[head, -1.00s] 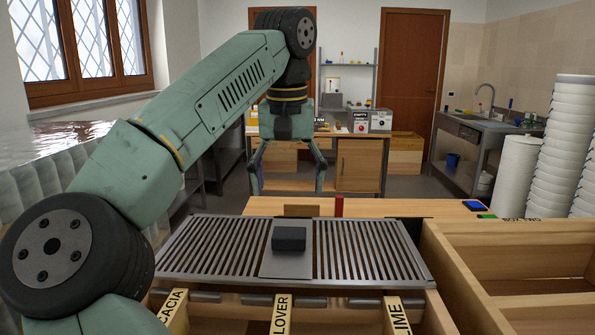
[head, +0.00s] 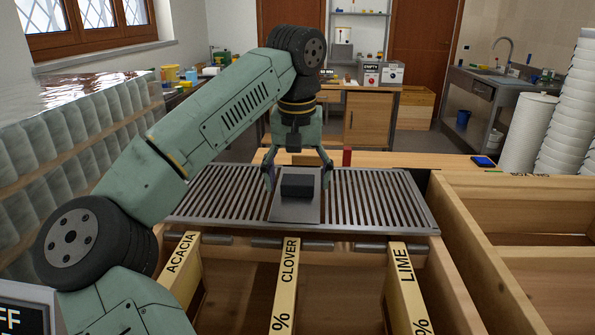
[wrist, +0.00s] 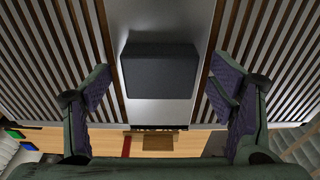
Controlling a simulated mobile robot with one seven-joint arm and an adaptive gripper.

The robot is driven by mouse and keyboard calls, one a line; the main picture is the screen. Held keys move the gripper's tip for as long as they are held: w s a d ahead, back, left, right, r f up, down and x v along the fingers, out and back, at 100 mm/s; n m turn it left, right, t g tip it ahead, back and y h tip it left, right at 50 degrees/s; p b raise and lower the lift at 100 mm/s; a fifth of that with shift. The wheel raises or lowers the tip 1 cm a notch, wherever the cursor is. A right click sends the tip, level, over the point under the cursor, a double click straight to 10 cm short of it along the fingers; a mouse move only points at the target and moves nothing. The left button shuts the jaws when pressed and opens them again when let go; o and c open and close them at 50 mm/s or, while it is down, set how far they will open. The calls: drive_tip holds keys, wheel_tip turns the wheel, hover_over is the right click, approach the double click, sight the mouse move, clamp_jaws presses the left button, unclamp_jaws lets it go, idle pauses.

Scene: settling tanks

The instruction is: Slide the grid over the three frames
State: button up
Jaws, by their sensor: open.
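The grid (head: 375,201) is a grey slatted metal panel with a plain centre plate (head: 296,211) and a dark block-shaped handle (head: 297,186) on it. It lies flat at the back of the wooden box. Three pale frames labelled ACACIA (head: 181,262), CLOVER (head: 286,285) and LIME (head: 406,280) extend from its front edge toward me. My gripper (head: 297,178) is open, fingers pointing down, just behind and above the handle. In the wrist view the dark handle (wrist: 159,70) lies between and beyond the open fingers, which do not touch it.
A wooden box with compartments (head: 520,222) stands at the right. White stacked buckets (head: 568,110) and a white roll (head: 526,128) are behind it. A red object (head: 347,157) stands on the wood behind the grid. Stacked translucent blocks (head: 70,135) fill the left.

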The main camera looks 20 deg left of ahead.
sight(294, 216)
drive_tip(key=c, duration=1.7)
drive_tip(key=shift+s+d+b, duration=0.4)
drive_tip(key=shift+s+b, duration=0.05)
drive_tip(key=shift+s, duration=0.95)
drive_tip(key=shift+s+d+b, duration=0.35)
drive_tip(key=shift+s+b, duration=0.15)
drive_tip(key=shift+s, duration=0.85)
drive_tip(key=shift+s+d+b, duration=0.4)
drive_tip(key=shift+s+b, duration=0.05)
drive_tip(key=shift+s, duration=0.95)
drive_tip(key=shift+s+d, duration=0.7)
drive_tip(key=shift+s, duration=1.6)
drive_tip(key=shift+s+d, duration=0.65)
drive_tip(key=shift+s, duration=1.7)
drive_tip(key=shift+s+d, duration=0.7)
drive_tip(key=shift+s, duration=1.6)
drive_tip(key=shift+r+p, duration=0.1)
drive_tip(key=shift+p, duration=0.65)
